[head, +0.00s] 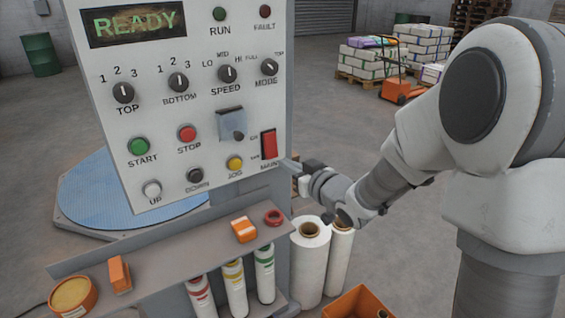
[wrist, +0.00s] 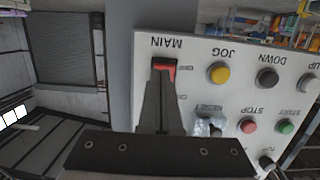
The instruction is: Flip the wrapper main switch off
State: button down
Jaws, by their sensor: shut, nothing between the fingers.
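The main switch (head: 269,145) is a red rocker at the lower right of the wrapper's white control panel (head: 205,120), above the MAIN label. Two small marks beside it are too blurred to read surely, and I cannot tell which way the rocker is set. My gripper (head: 287,164) is at the panel's right edge, just right of and below the switch. In the wrist view, which shows the panel upside down, the shut, empty fingers (wrist: 160,84) overlap the red switch (wrist: 166,67) and hide much of it. I cannot tell whether they touch it.
The yellow JOG button (head: 235,163) and a grey-blue covered knob (head: 231,124) are close to the switch. Below, a shelf (head: 170,255) holds an orange box (head: 244,230) and a red ring (head: 273,217). White film rolls (head: 309,262) stand under my gripper.

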aim_at(271, 146)
jog(key=shift+x, duration=1.4)
jog(key=b, duration=0.3)
jog(key=shift+w+a+f+t+y, duration=0.1)
jog(key=shift+w+f+t+y, duration=0.05)
jog(key=shift+w+t+y, duration=0.2)
jog(key=shift+s+f, duration=0.1)
jog(key=shift+s, duration=0.1)
